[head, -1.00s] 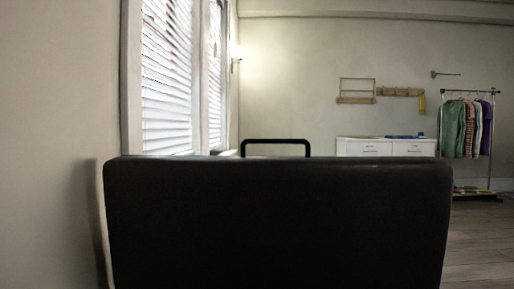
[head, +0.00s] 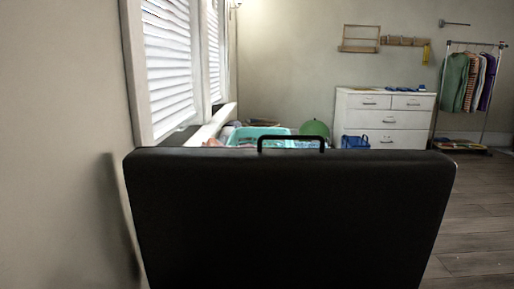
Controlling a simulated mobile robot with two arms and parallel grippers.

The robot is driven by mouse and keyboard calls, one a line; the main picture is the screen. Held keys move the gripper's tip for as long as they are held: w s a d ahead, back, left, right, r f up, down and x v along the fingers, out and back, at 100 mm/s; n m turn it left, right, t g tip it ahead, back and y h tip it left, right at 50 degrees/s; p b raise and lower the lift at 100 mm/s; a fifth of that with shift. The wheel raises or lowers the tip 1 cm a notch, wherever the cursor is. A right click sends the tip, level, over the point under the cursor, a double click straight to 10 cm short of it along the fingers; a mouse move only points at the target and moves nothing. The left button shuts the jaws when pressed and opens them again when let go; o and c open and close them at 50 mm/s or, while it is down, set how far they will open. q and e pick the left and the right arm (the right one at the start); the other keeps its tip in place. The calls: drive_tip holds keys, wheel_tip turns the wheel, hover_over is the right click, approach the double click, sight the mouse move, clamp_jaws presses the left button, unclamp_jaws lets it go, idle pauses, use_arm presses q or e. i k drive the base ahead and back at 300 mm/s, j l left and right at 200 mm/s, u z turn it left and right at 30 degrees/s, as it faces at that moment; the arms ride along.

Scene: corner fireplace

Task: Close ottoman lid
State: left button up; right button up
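The ottoman lid (head: 290,220) is a large black padded panel that fills the lower middle of the head view. It stands raised, with its broad face toward me, and hides what is behind and below it. A black bar handle (head: 291,138) shows above its top edge. The ottoman's box cannot be seen. Neither of my grippers is in the view.
A wall is close on the left, with blinds (head: 166,65) beyond. Behind the lid are a teal basket (head: 258,134), a green round thing (head: 315,129) and a blue bag (head: 355,142). A white dresser (head: 400,120) and a clothes rack (head: 470,90) stand farther back. Wooden floor (head: 475,225) is clear on the right.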

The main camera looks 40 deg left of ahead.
sight(259, 217)
drive_tip(key=l+u, duration=0.25)
drive_tip(key=u, duration=0.2)
drive_tip(key=k+l+u, duration=0.15)
drive_tip(key=u, duration=0.3)
drive_tip(key=k+l+u, duration=0.1)
drive_tip(key=u, duration=0.35)
drive_tip(key=i+l+u, duration=0.2)
drive_tip(key=u, duration=0.15)
drive_tip(key=i+l+u, duration=0.1)
drive_tip(key=l+u, duration=0.3)
drive_tip(key=u, duration=1)
